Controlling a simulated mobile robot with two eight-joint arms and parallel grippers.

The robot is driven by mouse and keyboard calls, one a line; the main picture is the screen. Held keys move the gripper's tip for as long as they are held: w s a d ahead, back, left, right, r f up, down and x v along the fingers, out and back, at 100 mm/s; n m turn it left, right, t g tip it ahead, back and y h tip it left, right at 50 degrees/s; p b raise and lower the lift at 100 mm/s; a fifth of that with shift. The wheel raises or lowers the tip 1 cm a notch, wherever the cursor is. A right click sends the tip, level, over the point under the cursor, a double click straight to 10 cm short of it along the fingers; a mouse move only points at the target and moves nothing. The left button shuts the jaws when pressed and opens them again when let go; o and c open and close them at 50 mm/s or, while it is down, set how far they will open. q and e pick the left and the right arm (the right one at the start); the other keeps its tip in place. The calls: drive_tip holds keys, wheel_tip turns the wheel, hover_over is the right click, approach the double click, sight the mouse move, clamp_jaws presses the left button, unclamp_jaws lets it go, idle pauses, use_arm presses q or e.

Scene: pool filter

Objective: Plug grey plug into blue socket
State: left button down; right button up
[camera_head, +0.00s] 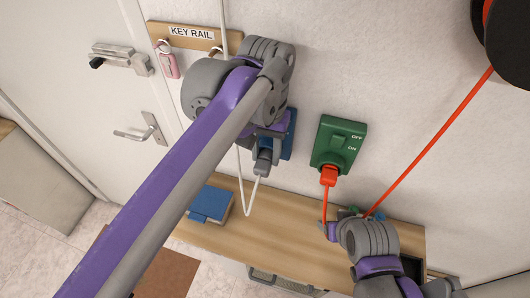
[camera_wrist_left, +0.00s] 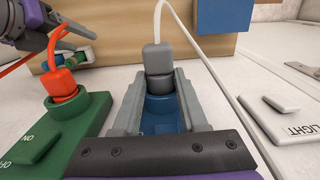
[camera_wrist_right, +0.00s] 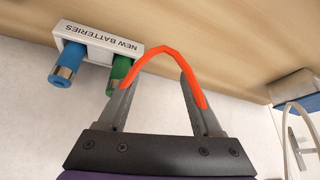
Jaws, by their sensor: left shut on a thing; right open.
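The grey plug (camera_head: 262,164) with its white cable is at the lower end of the blue socket (camera_head: 289,137) on the wall. My left gripper (camera_head: 266,150) is shut on the plug. In the left wrist view the plug (camera_wrist_left: 159,62) stands between the fingertips (camera_wrist_left: 161,82), its dark collar in line with and against the round blue mouth of the socket (camera_wrist_left: 160,106). How deep it sits cannot be told. My right gripper (camera_head: 338,225) is open; in the right wrist view a red cable (camera_wrist_right: 165,52) loops across between its fingers (camera_wrist_right: 157,92).
A green switch box (camera_head: 338,142) holds a red plug (camera_head: 328,175), right of the blue socket. The red cable runs to a dark reel (camera_head: 510,35). Below are a wooden bench top (camera_head: 240,232), a blue box (camera_head: 210,204) and a battery holder (camera_wrist_right: 100,42). A key rail (camera_head: 185,37) hangs above left.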

use_arm(q)
drive_tip(key=shift+s, duration=0.1)
use_arm(e)
drive_tip(key=shift+w, duration=0.1)
use_arm(q)
drive_tip(key=shift+s+a, duration=0.1)
drive_tip(key=shift+s, duration=0.25)
use_arm(e)
drive_tip(key=shift+r, duration=0.2)
idle(1.0)
use_arm(q)
drive_tip(key=shift+w, duration=0.45)
use_arm(e)
drive_tip(key=shift+w+r, duration=0.1)
use_arm(q)
drive_tip(key=shift+w, duration=0.1)
use_arm(e)
drive_tip(key=shift+r, duration=0.1)
use_arm(q)
drive_tip(key=shift+s, duration=0.35)
drive_tip(key=shift+s, duration=0.15)
idle(0.3)
drive_tip(key=shift+c, duration=1.8)
unclamp_jaws()
